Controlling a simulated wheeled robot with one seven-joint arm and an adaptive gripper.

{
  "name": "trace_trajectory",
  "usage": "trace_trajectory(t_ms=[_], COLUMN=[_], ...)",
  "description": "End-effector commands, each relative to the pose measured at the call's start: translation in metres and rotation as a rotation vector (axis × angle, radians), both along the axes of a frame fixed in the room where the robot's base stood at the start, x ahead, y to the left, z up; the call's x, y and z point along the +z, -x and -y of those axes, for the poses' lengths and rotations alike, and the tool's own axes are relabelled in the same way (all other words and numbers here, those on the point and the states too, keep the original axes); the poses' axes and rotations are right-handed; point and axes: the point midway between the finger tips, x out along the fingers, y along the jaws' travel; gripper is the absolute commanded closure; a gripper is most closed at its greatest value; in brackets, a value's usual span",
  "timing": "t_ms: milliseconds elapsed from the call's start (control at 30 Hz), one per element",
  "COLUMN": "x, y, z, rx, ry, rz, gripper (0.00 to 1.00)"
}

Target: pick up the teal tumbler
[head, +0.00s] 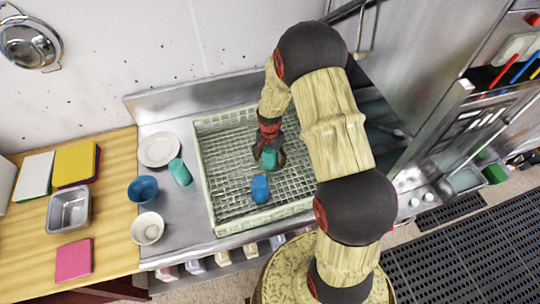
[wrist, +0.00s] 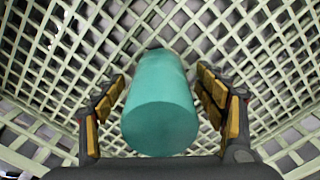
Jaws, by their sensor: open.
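A teal tumbler (head: 269,159) is in the pale green dish rack, directly at my gripper (head: 268,148). In the wrist view the tumbler (wrist: 160,112) stands between my two fingers (wrist: 160,82), with its closed round end towards the camera. My gripper is open, with a finger on each side and a visible gap on both sides. In the head view the fingers hide part of the tumbler.
A blue cup (head: 260,189) is in the rack, just in front of the tumbler. The rack's walls (head: 204,179) surround both. Bowls (head: 147,228) and a plate (head: 159,150) are on the counter to the left. Much of the rack's left floor is clear.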

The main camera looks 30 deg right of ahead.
Motion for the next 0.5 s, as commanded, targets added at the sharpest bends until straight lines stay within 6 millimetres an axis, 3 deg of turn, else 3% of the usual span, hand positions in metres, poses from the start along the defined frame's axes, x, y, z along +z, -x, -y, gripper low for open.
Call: trace_trajectory(t_ms=[200,500], x=[0.0003,0.0004], y=[-0.0005,-0.0004], z=[0.0002,0.0002], rx=[0.000,0.000], ry=[0.000,0.000], rz=[0.001,0.001], gripper=[0.30,0.47])
